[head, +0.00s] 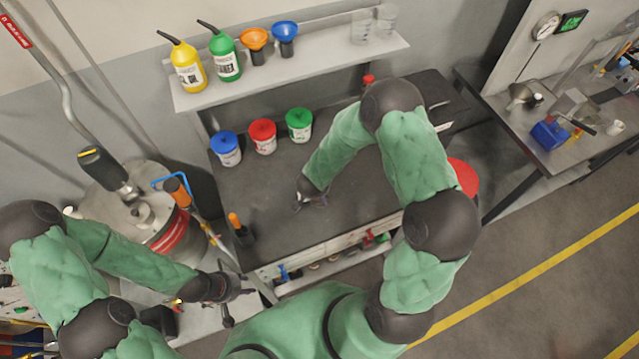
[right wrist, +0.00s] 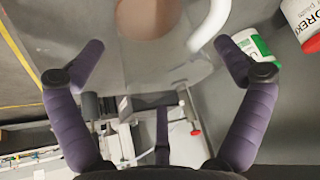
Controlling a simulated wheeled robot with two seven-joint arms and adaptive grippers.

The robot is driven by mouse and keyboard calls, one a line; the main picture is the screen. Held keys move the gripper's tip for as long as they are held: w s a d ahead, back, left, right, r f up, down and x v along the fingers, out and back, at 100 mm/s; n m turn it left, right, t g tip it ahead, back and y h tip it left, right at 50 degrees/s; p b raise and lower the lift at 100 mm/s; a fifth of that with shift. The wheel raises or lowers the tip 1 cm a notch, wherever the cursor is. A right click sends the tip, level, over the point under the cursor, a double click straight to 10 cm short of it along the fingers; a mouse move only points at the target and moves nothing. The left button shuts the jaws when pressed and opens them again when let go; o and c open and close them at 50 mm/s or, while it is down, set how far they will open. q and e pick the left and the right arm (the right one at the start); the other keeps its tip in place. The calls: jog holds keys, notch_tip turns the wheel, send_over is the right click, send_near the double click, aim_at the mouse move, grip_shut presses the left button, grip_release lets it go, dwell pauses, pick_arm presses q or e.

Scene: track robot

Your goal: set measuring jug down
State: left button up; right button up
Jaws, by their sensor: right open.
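A clear, see-through measuring jug with a pale handle shows in the right wrist view (right wrist: 165,60), at the top centre between the fingertips. My right gripper (right wrist: 160,47) is open, its fingers spread on either side of the jug. In the head view my right gripper (head: 313,200) is low over the dark bench top (head: 265,195). The jug is too faint there to make out clearly, and I cannot tell whether its base touches the bench. My left gripper (head: 236,296) is open and empty, in front of the bench's left end.
Blue (head: 226,150), red (head: 263,137) and green (head: 299,125) lidded tubs stand at the bench's back left. The shelf (head: 330,57) above holds yellow and green bottles, two funnels and clear jugs (head: 362,28). A metal drum (head: 150,225) stands left of the bench.

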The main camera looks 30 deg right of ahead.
jog(key=p+v, duration=0.2)
jog(key=v, duration=1)
jog(key=s+a+f+n+g+y, duration=0.4)
jog(key=s+a+f+y, duration=0.3)
jog(key=s+a+f, duration=0.4)
jog(key=s+f+n, duration=0.1)
jog(key=s+f, duration=0.2)
jog(key=shift+a+y, duration=0.2)
jog(key=shift+y, duration=0.1)
jog(key=shift+s, duration=0.15)
